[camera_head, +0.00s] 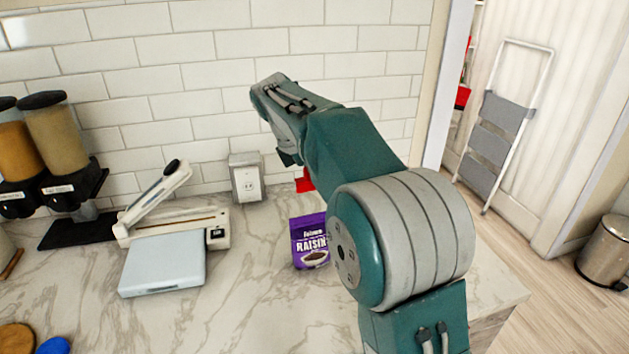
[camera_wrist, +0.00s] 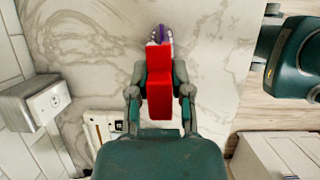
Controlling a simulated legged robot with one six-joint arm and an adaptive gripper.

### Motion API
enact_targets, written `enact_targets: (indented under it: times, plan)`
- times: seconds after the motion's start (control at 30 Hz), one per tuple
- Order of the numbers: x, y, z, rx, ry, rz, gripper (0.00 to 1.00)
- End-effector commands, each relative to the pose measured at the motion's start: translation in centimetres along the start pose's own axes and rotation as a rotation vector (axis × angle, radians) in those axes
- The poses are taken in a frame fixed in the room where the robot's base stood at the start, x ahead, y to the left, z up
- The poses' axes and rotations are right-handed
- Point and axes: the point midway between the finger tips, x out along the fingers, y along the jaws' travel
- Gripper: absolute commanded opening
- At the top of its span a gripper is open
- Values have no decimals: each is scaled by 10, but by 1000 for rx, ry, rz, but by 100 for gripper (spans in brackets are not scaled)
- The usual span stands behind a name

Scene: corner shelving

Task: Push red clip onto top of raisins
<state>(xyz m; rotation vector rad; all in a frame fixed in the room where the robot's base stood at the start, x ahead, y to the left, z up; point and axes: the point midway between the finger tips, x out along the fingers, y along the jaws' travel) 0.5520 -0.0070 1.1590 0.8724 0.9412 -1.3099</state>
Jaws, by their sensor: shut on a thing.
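The purple raisins bag (camera_head: 310,241) stands upright on the marble counter in the head view. Its top edge shows as a thin purple and white strip in the wrist view (camera_wrist: 160,35). The red clip (camera_wrist: 159,85) is held between the fingers of my gripper (camera_wrist: 160,72), which is shut on it. In the wrist view the clip's far end points at the bag's top and lies close to it; I cannot tell whether they touch. In the head view only a bit of the red clip (camera_head: 304,181) shows above the bag, and my arm hides most of the gripper.
A wall outlet box (camera_head: 246,178) stands behind the bag at the left. A sealing machine (camera_head: 178,226) and a pale blue-topped scale (camera_head: 163,266) are farther left, beside food dispensers (camera_head: 62,150). Bare marble lies in front of the bag (camera_head: 250,310). A step ladder (camera_head: 495,130) leans at right.

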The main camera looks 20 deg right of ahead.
Motion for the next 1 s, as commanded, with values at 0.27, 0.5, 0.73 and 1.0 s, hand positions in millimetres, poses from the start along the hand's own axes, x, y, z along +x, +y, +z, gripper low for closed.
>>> enact_targets:
  times: [0.27, 0.5, 0.73, 1.0]
  plan:
    - [5, 0, -4, -1, -1, 0, 4]
    - [24, 0, -11, -1, -1, 0, 4]
    - [42, 0, -18, 0, -2, 0, 4]
    - [53, 0, -23, -1, -1, 1, 4]
